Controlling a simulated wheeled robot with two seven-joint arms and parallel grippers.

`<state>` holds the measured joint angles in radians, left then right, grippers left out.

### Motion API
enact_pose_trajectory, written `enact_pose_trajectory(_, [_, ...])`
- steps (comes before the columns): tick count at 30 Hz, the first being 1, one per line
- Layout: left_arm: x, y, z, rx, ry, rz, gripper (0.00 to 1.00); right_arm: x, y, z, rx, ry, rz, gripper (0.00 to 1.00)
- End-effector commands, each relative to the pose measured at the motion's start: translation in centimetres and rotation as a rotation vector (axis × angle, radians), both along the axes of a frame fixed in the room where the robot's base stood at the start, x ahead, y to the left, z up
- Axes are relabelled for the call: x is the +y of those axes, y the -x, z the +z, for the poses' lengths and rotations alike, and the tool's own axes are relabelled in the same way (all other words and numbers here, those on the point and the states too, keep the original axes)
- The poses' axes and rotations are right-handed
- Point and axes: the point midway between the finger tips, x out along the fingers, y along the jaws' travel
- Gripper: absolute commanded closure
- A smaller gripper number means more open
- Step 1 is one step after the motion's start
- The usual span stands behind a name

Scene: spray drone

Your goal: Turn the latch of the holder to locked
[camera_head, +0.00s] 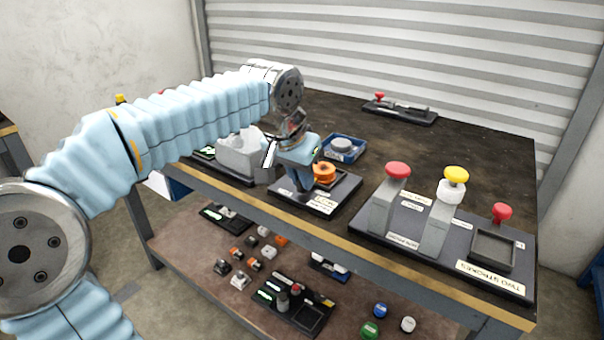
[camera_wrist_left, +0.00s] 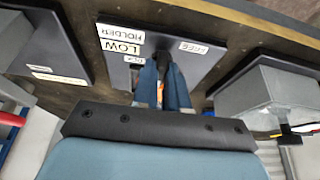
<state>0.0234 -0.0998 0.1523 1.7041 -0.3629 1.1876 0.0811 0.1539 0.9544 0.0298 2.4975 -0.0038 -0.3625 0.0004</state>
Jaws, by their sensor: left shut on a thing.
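The low holder (camera_head: 340,194) is a dark plate with white labels near the table's front edge, with an orange round part (camera_head: 325,170) on it. In the left wrist view the holder's plate (camera_wrist_left: 206,62) shows labels with "LOW" and "HOLDER". My left gripper (camera_head: 304,192) points down over the plate, just left of the orange part. Its blue fingers (camera_wrist_left: 167,80) are shut on a small dark piece, which looks like the latch (camera_wrist_left: 173,54). The fingers hide most of it, so its angle cannot be told. My right gripper is out of view.
A grey block fixture (camera_head: 240,155) stands left of the holder. A blue tray (camera_head: 344,149) with a grey round part lies behind. A board with red and yellow knobs (camera_head: 455,175) stands to the right. A lower shelf (camera_head: 190,262) holds several small parts.

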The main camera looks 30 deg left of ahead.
Motion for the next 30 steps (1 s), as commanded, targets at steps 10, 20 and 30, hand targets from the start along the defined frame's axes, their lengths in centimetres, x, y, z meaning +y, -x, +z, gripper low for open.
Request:
enact_pose_trajectory(10, [-0.04,0.15,-0.41,0.013,0.0,-0.044,1.0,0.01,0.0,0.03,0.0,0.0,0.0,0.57])
enact_pose_trajectory(20, [-0.06,0.15,-0.44,0.014,-0.001,-0.043,0.8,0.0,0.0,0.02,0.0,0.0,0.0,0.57])
enact_pose_trajectory(30, [0.0,0.07,-0.19,0.006,0.0,-0.041,0.62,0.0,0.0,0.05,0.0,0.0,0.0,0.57])
